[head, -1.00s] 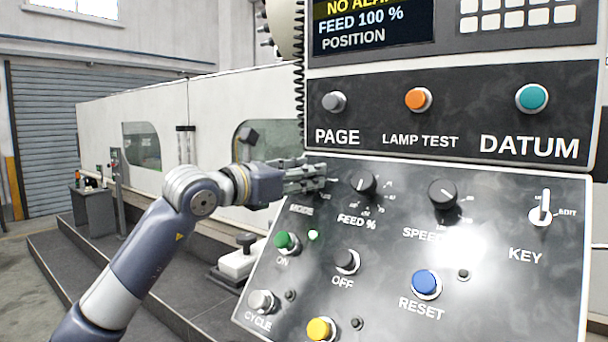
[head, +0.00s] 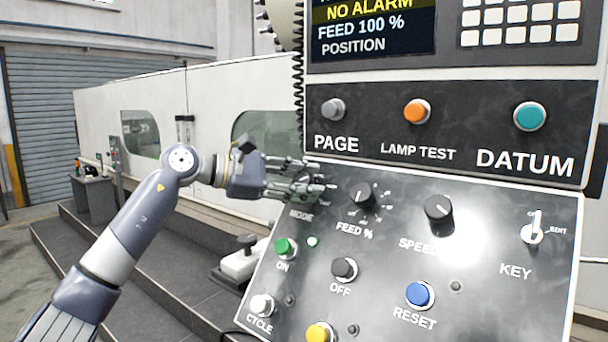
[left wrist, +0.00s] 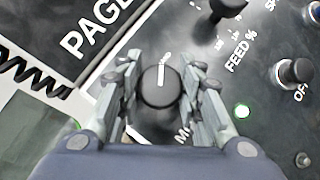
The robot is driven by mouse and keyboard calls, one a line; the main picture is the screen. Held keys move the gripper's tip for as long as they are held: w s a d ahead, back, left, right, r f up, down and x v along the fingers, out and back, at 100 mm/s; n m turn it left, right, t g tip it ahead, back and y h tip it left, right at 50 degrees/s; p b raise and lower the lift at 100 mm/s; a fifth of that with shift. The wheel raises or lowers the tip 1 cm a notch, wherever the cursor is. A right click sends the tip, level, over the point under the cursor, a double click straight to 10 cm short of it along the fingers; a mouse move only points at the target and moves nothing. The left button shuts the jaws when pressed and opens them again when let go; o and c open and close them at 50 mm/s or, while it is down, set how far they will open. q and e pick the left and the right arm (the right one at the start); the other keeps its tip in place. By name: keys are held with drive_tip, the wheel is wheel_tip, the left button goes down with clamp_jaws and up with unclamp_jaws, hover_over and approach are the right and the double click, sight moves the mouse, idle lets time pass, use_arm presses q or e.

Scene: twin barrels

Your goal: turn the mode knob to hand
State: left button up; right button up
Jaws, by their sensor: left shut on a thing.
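The mode knob (left wrist: 158,100) is a round black knob with a white pointer line, seen in the left wrist view between my fingers. Its pointer aims toward the top of that view. The MODE label (head: 301,214) shows on the sloped panel in the head view, below my fingers. My left gripper (head: 318,188) reaches the upper left of this panel and hides the knob there. In the left wrist view my left gripper (left wrist: 158,88) is shut on the knob, one finger on each side. The position words around the knob cannot be read. My right gripper is not in view.
The FEED % knob (head: 361,197) is close to the right of my fingers, with the SPEED knob (head: 438,209) beyond. The ON button (head: 284,248) sits below. The upper panel with the PAGE button (head: 333,111) rises above.

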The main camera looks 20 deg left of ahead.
use_arm(q)
drive_tip(key=shift+r+m+g, duration=0.15)
drive_tip(key=shift+m+g, duration=0.15)
drive_tip(key=shift+m, duration=0.2)
drive_tip(key=o, duration=0.8)
drive_tip(key=shift+o, duration=1)
drive_tip(key=shift+s+a, duration=0.1)
drive_tip(key=shift+s+a, duration=0.15)
drive_tip(key=shift+a, duration=0.2)
drive_tip(key=v, duration=1.1)
drive_tip(key=shift+s+r, duration=0.1)
